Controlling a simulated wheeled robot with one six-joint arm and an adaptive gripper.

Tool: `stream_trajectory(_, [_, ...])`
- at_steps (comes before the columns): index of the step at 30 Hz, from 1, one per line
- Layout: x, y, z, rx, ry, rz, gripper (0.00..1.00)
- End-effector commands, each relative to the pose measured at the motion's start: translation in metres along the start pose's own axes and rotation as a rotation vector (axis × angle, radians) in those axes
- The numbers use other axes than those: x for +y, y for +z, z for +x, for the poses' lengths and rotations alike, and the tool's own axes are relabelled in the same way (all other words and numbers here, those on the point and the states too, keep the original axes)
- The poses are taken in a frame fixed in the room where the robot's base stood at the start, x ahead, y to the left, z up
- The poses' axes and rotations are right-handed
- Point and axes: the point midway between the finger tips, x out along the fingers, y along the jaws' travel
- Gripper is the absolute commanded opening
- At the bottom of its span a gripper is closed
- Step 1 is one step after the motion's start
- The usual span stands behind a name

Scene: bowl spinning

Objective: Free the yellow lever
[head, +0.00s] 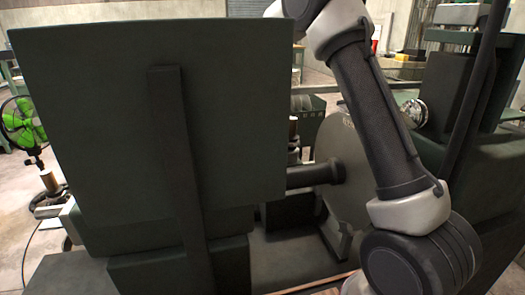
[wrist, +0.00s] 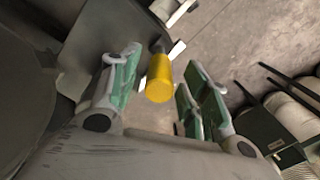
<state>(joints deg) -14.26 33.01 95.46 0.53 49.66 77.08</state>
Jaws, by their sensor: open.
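The yellow lever (wrist: 160,82) shows in the wrist view as a yellow cylindrical grip on a dark stem, seen end-on. I cannot tell how deep the grip sits between the fingers. In the head view, the lever and my gripper are hidden; only my arm shows there.
A large dark green panel (head: 100,120) fills the left of the head view. A round grey disc (head: 340,150) on a dark shaft stands behind my arm. A green fan (head: 22,122) stands at far left. In the wrist view, dark machinery (wrist: 268,130) lies at right and concrete floor (wrist: 235,40) shows beyond.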

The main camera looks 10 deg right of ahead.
Motion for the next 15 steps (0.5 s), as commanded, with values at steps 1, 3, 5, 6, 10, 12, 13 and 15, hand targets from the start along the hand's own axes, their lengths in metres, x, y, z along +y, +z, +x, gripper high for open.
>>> stream_trajectory(1, [0.0003,0.0002,0.0055,0.0,0.002,0.0,0.46])
stream_trajectory(3, [0.0001,0.0001,0.0108,0.0,0.001,0.0,0.46])
stream_trajectory(5, [0.0001,0.0001,0.0133,0.0,0.0,0.0,0.46])
stream_trajectory(6, [0.0001,0.0001,0.0142,0.0,0.0,0.0,0.46])
stream_trajectory(10, [0.0001,0.0001,0.0144,0.0,0.0,0.0,0.46])
stream_trajectory(12, [0.0,0.0001,0.0143,0.0,0.0,0.0,0.46])
stream_trajectory(13, [0.0001,0.0001,0.0142,0.0,0.0,0.0,0.42])
stream_trajectory(15, [0.0,0.0001,0.0141,0.0,0.0,0.0,0.3])
